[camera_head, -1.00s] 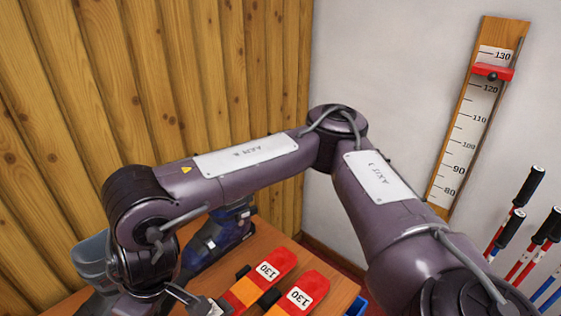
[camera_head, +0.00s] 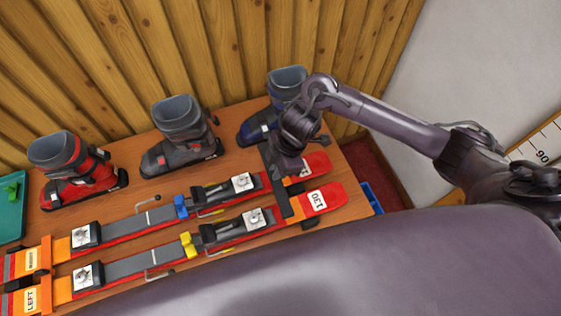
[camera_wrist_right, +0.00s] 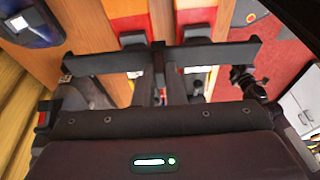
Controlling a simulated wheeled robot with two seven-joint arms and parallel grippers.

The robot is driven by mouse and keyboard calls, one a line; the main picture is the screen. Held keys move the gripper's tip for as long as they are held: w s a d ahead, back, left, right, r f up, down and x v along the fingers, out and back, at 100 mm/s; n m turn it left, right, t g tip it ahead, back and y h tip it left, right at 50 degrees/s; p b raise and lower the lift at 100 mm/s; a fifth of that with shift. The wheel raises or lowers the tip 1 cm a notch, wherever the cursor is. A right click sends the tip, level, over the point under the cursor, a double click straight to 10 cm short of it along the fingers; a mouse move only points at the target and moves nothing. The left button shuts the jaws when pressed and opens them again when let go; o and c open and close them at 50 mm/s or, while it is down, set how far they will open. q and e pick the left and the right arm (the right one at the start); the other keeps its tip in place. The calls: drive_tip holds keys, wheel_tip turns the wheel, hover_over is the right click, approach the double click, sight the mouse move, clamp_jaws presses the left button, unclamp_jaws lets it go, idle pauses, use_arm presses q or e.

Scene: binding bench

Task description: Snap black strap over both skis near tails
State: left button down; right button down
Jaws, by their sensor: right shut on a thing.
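Two red, grey and orange skis lie side by side on the bench: the upper ski (camera_head: 150,221) and the lower ski (camera_head: 156,256). Their red ends marked 130 point right; their orange ends, with one reading LEFT, point left. My right gripper (camera_head: 287,163) is over the red ends, shut on the black strap (camera_head: 281,190). The strap lies across the skis in the head view, just left of the 130 labels. In the right wrist view the strap (camera_wrist_right: 215,57) is a straight dark bar gripped near its middle. Whether it touches the skis cannot be told. My left gripper is out of view.
A red boot (camera_head: 72,168), a grey boot (camera_head: 180,137) and a blue boot (camera_head: 259,128) stand along the bench's back, by the wooden wall. A teal tray (camera_head: 10,215) is at the far left. A blue bin (camera_head: 370,197) is beyond the right edge. My own arm link covers the lower front.

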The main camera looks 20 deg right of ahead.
sight(281, 182)
drive_tip(key=shift+s+d+f+n, duration=0.3)
drive_tip(key=shift+s+d+f, duration=0.1)
drive_tip(key=shift+d, duration=0.1)
drive_tip(key=shift+a+f+b, duration=0.1)
drive_tip(key=shift+f+b, duration=0.55)
wheel_tip(281, 182, down, 4)
drive_tip(key=b, duration=0.4)
drive_tip(key=shift+f+b, duration=0.6)
drive_tip(key=shift+f, duration=0.25)
drive_tip(key=shift+p, duration=0.3)
drive_tip(key=shift+f+b, duration=1.45)
drive_tip(key=shift+f, duration=0.55)
